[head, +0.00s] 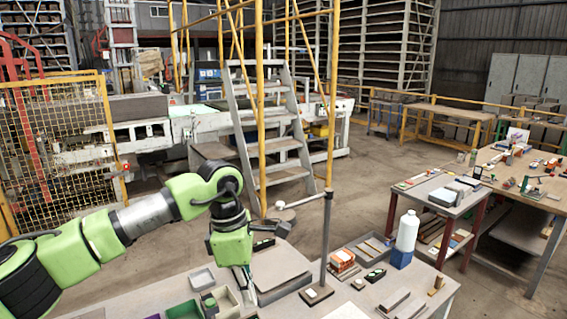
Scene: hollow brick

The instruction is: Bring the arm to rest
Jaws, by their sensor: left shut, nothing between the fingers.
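My left arm (148,213), green with grey and black joints, reaches in from the left over the near workbench (140,295). Its wrist bends down, and my left gripper (248,290) points at the bench beside the small trays. The gripper is small and dark here; its fingers are together with nothing seen in them. I cannot tell how far its tips are above the bench. My right gripper is not in this view.
Near the gripper are small trays (202,279), a grey box (277,268), an upright post on a base (317,293), orange bricks (342,262) and a white bottle (407,231). Side tables (437,194) stand at right. Behind are yellow-railed steps (270,145) and open floor (375,165).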

